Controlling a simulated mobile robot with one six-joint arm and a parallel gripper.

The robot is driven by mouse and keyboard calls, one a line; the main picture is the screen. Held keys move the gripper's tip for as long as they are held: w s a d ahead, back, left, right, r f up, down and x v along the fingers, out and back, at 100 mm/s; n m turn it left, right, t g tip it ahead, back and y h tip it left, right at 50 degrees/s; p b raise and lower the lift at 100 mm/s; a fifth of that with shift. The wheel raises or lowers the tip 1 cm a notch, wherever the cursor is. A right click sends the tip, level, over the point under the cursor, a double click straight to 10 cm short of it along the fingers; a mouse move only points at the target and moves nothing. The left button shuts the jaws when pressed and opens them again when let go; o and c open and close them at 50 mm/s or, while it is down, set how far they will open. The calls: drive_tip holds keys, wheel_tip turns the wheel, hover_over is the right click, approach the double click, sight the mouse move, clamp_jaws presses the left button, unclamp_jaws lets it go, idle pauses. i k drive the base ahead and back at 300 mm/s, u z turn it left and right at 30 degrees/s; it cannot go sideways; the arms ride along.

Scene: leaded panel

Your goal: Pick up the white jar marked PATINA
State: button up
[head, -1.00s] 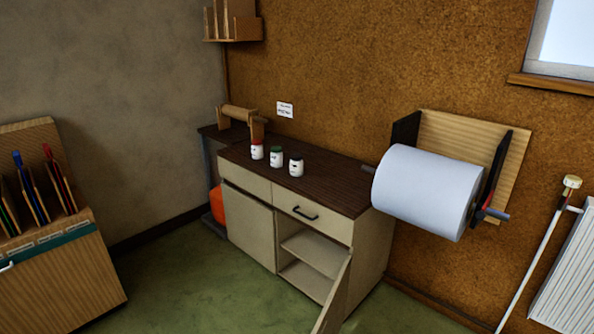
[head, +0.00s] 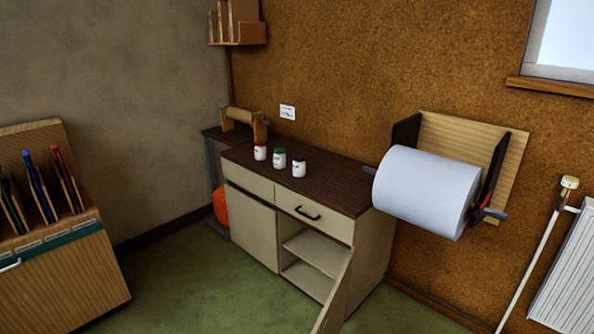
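Three small white jars stand upright in a row on the dark top of the low cabinet. My gripper is not in view.
The cabinet (head: 250,230) has its right door (head: 335,297) hanging open toward me. A large white paper roll (head: 425,190) juts from the wall at the right. A wooden rack (head: 60,270) stands at the left. The green floor (head: 200,285) between is clear.

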sight(298, 165)
drive_tip(key=k, duration=0.55)
drive_tip(key=u, duration=0.55)
drive_tip(key=i, duration=0.65)
drive_tip(key=u, duration=0.9)
drive_tip(key=i, duration=2.45)
drive_tip(key=z, duration=0.55)
